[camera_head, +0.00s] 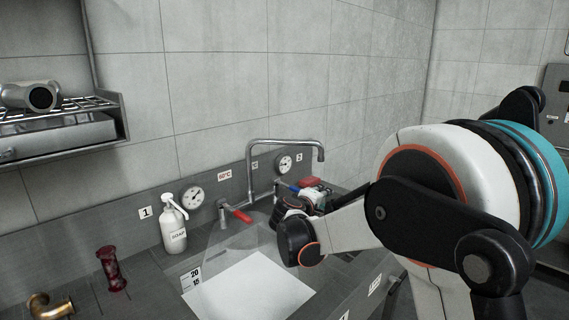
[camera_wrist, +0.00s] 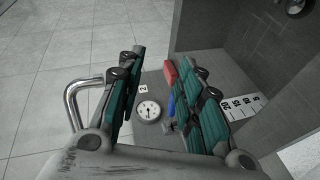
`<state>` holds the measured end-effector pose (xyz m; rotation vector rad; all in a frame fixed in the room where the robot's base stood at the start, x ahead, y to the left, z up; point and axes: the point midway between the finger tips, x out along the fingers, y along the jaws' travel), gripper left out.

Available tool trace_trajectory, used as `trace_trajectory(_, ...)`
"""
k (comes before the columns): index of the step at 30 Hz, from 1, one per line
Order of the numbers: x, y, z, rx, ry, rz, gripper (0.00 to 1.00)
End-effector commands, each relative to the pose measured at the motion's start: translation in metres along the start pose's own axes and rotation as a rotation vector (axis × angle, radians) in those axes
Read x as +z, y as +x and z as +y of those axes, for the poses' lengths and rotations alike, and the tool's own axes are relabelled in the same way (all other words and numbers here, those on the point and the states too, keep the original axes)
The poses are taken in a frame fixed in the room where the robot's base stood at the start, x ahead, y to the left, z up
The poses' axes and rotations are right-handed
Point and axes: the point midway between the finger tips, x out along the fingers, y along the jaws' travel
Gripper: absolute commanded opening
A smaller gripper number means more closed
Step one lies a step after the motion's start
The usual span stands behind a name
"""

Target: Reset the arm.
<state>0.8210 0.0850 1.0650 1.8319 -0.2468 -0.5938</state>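My gripper (camera_wrist: 157,62) shows in the wrist view with its two teal-padded fingers spread apart. No object is held between them. In the head view my white, black and teal arm reaches from the right over the counter, and its wrist end is above the sink area. The gripper's fingers are mostly hidden or too small to tell there. A red block-like thing (camera_wrist: 170,72) and a blue piece (camera_wrist: 171,104) show beyond the fingers, close to the right finger in the picture. They also show in the head view as a red thing (camera_head: 310,182) behind my wrist.
A curved metal tap (camera_head: 284,143), a red-handled valve (camera_head: 240,215), gauges (camera_head: 192,197) and a soap bottle (camera_head: 173,226) line the back. A wall shelf (camera_head: 62,136) holds a metal cylinder.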

Motion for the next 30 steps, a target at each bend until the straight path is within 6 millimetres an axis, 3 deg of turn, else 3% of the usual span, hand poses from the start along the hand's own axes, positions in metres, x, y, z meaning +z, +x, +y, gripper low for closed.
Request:
trace_trajectory(1, 0.019, -0.008, 0.012, -0.032, 0.034, -0.019, 0.33)
trace_trajectory(6, 0.071, -0.037, 0.035, -0.146, 0.154, -0.07, 0.33)
trace_trajectory(14, 0.147, -0.098, 0.05, -0.312, 0.345, -0.135, 0.33)
trace_trajectory(22, 0.212, -0.174, 0.042, -0.467, 0.547, -0.188, 0.33)
trace_trajectory(30, 0.264, -0.254, 0.011, -0.598, 0.739, -0.233, 0.33)
